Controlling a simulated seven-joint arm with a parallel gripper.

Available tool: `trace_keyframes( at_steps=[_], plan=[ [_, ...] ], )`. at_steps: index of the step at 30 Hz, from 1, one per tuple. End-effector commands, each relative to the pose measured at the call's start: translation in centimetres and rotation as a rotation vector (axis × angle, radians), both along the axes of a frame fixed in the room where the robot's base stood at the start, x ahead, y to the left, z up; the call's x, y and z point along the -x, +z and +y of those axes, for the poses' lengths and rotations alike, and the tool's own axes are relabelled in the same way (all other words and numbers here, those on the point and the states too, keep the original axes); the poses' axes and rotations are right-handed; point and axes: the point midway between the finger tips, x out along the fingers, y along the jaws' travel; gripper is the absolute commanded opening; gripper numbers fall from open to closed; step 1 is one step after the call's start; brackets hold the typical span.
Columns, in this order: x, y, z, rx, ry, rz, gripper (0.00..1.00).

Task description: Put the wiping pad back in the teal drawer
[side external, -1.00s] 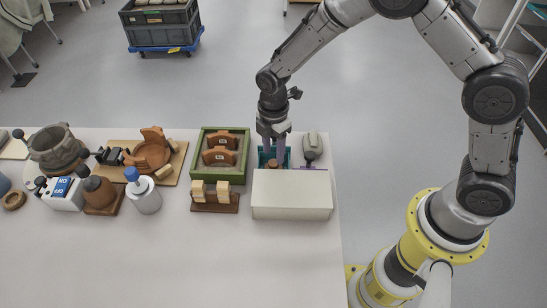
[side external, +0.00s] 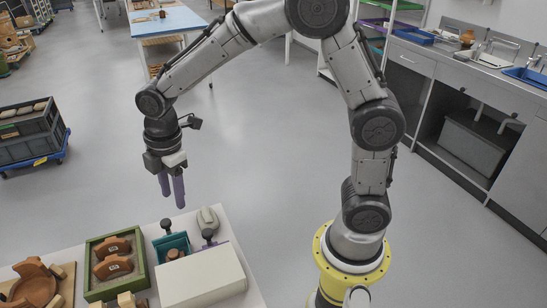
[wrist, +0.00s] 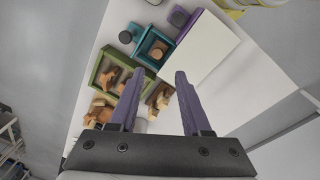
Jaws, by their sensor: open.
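The teal drawer (side external: 188,243) stands pulled out of the white cabinet (side external: 205,280), with its dark knob at the far side. A brown block (side external: 175,254), seemingly the wiping pad, lies inside the drawer; the wrist view also shows the block (wrist: 157,51) within the teal walls (wrist: 140,50). My gripper (side external: 173,202) is raised above the table's far edge, clear of the drawer. Its purple fingers (wrist: 160,75) are apart in the wrist view, with nothing between them.
A purple drawer (side external: 214,244) with a dark knob sits beside the teal one. A grey rounded object (side external: 207,218) is behind it. A green tray (side external: 88,275) with brown sherds stands to the left. Beyond the table's far edge is open floor.

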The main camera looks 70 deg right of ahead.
Motion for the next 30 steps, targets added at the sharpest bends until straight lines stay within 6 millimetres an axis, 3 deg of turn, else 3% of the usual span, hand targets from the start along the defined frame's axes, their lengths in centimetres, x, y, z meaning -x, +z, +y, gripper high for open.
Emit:
trace_keyframes(
  at_steps=[1,6,11,16,21,30],
  plan=[
    [1.6,2.4,-1.1,-0.018,-0.1,-0.039,0.48],
    [7.4,7.4,-4.2,-0.088,-0.446,-0.136,0.48],
    [13.4,9.9,-6.4,-0.177,-0.761,-0.223,0.48],
    [18.7,10.3,-7.7,-0.275,-1.039,-0.291,0.48],
    [21.4,9.8,-8.2,-0.337,-1.193,-0.325,0.48],
    [22.0,9.6,-8.3,-0.352,-1.231,-0.33,0.48]
  ],
)
